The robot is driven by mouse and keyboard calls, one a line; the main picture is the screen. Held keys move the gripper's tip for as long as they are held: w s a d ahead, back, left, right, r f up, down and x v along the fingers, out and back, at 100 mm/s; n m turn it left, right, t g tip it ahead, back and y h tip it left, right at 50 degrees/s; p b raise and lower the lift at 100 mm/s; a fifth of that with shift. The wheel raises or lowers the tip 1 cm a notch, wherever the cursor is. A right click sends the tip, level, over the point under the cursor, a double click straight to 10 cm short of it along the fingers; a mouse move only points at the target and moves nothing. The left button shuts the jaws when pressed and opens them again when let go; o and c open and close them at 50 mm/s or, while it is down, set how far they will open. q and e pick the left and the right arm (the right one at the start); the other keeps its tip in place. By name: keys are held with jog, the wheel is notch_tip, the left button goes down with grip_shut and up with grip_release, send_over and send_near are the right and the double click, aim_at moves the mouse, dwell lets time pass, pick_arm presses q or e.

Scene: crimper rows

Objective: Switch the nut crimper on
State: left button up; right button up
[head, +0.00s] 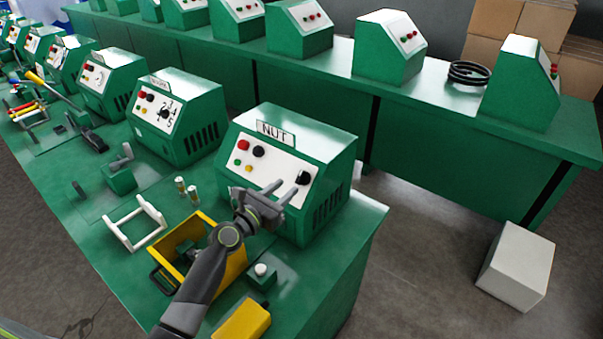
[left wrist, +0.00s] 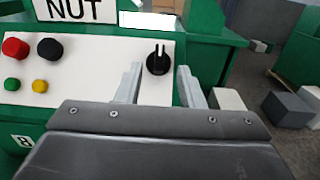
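The nut crimper (head: 283,165) is a green box with a NUT label at the near end of the green bench. In the left wrist view its white panel (left wrist: 100,75) carries a red button (left wrist: 15,47), a black button (left wrist: 50,48), a green one (left wrist: 12,84), a yellow one (left wrist: 40,86) and a black rotary knob (left wrist: 158,62) with its pointer up. My left gripper (head: 290,190) is open in front of the panel. In the left wrist view its two fingers (left wrist: 158,85) stand either side of the knob, with gaps; contact does not show. My right gripper is not in view.
A yellow bin (head: 185,235), a white frame (head: 135,222), a white-topped button box (head: 261,275) and a yellow block (head: 242,320) lie on the bench near my left arm. More crimpers (head: 177,115) stand along the row. A white box (head: 517,265) is on the floor right.

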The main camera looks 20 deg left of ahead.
aim_at(299, 176)
pick_arm(q)
jog(key=x, duration=0.8)
jog(key=shift+b, duration=0.4)
jog(key=shift+f, duration=0.1)
grip_shut()
